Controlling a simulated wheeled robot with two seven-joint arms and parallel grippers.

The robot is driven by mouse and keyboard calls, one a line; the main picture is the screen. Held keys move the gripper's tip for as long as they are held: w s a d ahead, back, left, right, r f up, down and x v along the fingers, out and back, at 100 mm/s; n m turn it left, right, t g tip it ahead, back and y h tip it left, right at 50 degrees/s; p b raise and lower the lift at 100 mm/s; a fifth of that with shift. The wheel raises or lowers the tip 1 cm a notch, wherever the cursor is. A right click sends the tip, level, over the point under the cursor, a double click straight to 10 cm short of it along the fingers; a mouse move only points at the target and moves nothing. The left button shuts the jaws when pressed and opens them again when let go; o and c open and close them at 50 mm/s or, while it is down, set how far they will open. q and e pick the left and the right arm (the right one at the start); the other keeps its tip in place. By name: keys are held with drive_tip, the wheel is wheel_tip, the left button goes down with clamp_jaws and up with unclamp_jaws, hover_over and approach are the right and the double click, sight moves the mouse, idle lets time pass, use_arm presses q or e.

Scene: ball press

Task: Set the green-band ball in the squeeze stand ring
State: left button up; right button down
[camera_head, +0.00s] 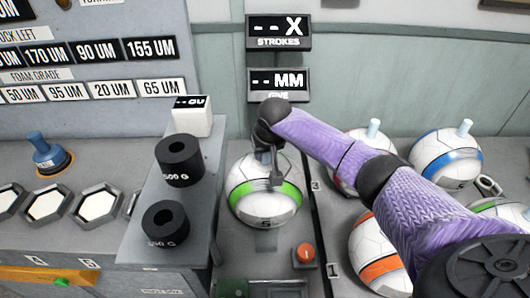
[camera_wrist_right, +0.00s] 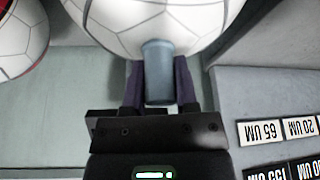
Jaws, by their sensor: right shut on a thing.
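The white ball with a green band (camera_head: 262,212) is in the middle of the head view, upright, above the narrow grey bay below the displays. My right gripper (camera_head: 272,165) is at its top. In the right wrist view, my right gripper (camera_wrist_right: 159,90) is shut on the ball's blue-grey peg (camera_wrist_right: 158,58), with a finger on each side. The white ball (camera_wrist_right: 150,22) hangs off that peg. The squeeze stand ring is not clearly visible; the ball hides what is under it, and I cannot tell whether it touches a ring. My left gripper is not in view.
Two black 500 G weights (camera_head: 179,160) stand on a grey block left of the ball. A red button (camera_head: 305,252) is at front right.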

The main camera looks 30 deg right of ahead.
drive_tip(key=shift+f, duration=0.15)
drive_tip(key=shift+c, duration=1.9)
unclamp_jaws()
drive_tip(key=shift+f, duration=0.1)
drive_tip(key=shift+r, duration=0.4)
drive_tip(key=p+v, duration=0.4)
drive_tip(key=v, duration=0.7)
drive_tip(key=shift+r, duration=0.4)
drive_tip(key=shift+s, duration=0.15)
